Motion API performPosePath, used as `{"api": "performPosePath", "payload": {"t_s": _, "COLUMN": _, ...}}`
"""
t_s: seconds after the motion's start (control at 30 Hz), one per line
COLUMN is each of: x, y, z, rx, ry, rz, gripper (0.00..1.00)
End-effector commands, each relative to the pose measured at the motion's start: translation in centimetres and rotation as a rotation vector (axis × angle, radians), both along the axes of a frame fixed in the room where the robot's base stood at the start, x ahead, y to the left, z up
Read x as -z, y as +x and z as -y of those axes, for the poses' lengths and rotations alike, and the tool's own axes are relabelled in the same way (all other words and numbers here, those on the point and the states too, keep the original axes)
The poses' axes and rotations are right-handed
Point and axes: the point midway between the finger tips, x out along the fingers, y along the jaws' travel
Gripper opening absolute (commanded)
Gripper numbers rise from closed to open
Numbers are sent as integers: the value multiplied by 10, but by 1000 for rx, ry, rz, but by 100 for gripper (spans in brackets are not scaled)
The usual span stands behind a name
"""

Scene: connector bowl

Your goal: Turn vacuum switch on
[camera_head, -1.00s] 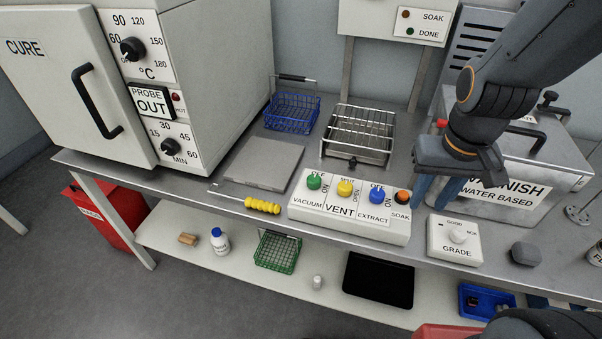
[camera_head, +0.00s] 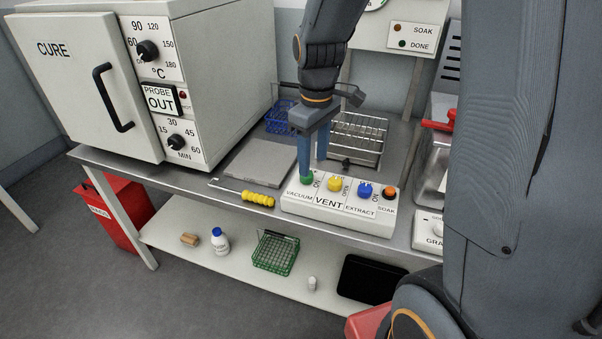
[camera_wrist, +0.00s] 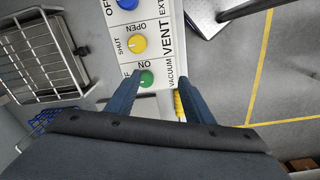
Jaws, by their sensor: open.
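The green vacuum knob (camera_head: 307,179) is at the left end of the white control box (camera_head: 335,207), labelled VACUUM. My gripper (camera_head: 314,170) points down over that end of the box, and its blue fingers partly hide the knob in the head view. In the wrist view the green knob (camera_wrist: 147,78) lies between the two open fingers (camera_wrist: 148,100), with ON lettering beside it. The fingers look apart from the knob. I cannot tell the knob's exact setting.
On the box, the yellow vent knob (camera_head: 335,184), blue extract knob (camera_head: 365,189) and orange soak button (camera_head: 389,193) stand to the right. A yellow-handled tool (camera_head: 257,199) lies left of the box. A wire rack (camera_head: 360,138) and blue basket (camera_head: 279,118) stand behind.

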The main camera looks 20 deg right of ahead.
Motion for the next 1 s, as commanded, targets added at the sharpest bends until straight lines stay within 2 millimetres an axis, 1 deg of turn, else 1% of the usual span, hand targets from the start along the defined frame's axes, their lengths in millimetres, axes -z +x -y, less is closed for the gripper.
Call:
{"api": "performPosePath", "payload": {"t_s": 0.03, "x": 3, "y": 16, "z": 0, "rx": -74, "ry": -3, "rz": -10, "gripper": 48}}
{"api": "performPosePath", "payload": {"t_s": 0.1, "x": 4, "y": 32, "z": 0, "rx": -171, "ry": -5, "rz": -23, "gripper": 48}}
{"api": "performPosePath", "payload": {"t_s": 0.2, "x": 5, "y": 46, "z": 0, "rx": -262, "ry": -6, "rz": -34, "gripper": 48}}
{"api": "performPosePath", "payload": {"t_s": 0.23, "x": 5, "y": 48, "z": 0, "rx": -279, "ry": -6, "rz": -38, "gripper": 48}}
{"api": "performPosePath", "payload": {"t_s": 0.37, "x": 13, "y": 52, "z": 0, "rx": -309, "ry": -6, "rz": -43, "gripper": 48}}
{"api": "performPosePath", "payload": {"t_s": 0.6, "x": 49, "y": 50, "z": 0, "rx": -308, "ry": -5, "rz": -45, "gripper": 48}}
{"api": "performPosePath", "payload": {"t_s": 0.8, "x": 73, "y": 50, "z": 0, "rx": -307, "ry": -6, "rz": -43, "gripper": 48}}
{"api": "performPosePath", "payload": {"t_s": 1.0, "x": 82, "y": 50, "z": 0, "rx": -306, "ry": -6, "rz": -40, "gripper": 48}}
